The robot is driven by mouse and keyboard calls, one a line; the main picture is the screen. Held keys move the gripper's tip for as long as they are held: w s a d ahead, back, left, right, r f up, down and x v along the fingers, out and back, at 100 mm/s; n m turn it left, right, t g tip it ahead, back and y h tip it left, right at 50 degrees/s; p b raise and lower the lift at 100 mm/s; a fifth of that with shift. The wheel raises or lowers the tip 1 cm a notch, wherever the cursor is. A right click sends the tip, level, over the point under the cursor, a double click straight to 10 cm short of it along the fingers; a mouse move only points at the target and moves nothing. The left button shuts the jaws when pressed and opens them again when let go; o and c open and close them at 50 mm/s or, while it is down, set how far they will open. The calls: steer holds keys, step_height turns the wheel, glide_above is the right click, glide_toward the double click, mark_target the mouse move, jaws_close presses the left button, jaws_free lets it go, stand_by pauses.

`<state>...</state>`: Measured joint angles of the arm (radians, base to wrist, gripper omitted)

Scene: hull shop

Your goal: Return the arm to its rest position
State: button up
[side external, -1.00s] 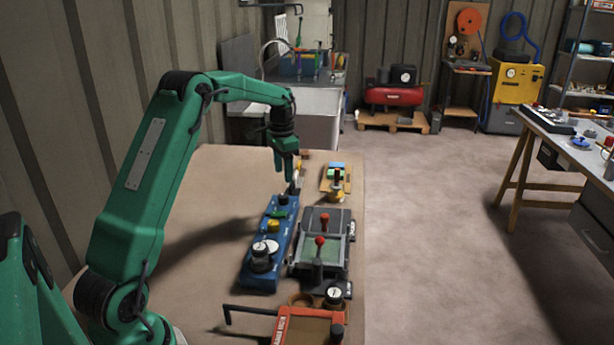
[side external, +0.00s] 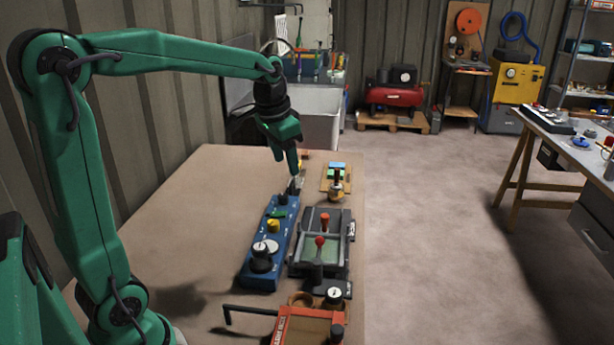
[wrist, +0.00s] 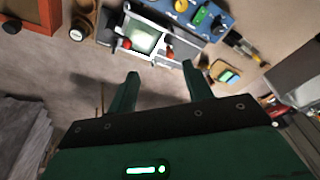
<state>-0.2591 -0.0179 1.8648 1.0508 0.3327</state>
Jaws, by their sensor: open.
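My green arm reaches over the table from the left in the side view. My gripper (side external: 292,163) points down above the far end of the blue control panel (side external: 270,245). In the wrist view my gripper (wrist: 160,80) shows two green fingers spread apart with nothing between them. The blue panel (wrist: 215,10) also shows at the top of the wrist view. The exact height of the fingertips above the table is hard to tell.
A grey device with a green screen (side external: 320,250) and red knobs stands right of the panel. An orange box (side external: 308,328) with a black handle is at the near edge. A small board with coloured blocks (side external: 335,180) lies behind. The table's left part (side external: 190,200) is clear.

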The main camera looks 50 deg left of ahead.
steer(key=s+d+f+t, duration=0.1)
steer(key=s+d, duration=0.4)
steer(key=s, duration=0.3)
steer(key=s+d+f+t, duration=0.1)
steer(key=s+d, duration=0.4)
steer(key=s, duration=0.4)
steer(key=shift+d+n+t+h, duration=0.2)
steer(key=shift+n+t+h, duration=0.2)
steer(key=shift+w, duration=0.1)
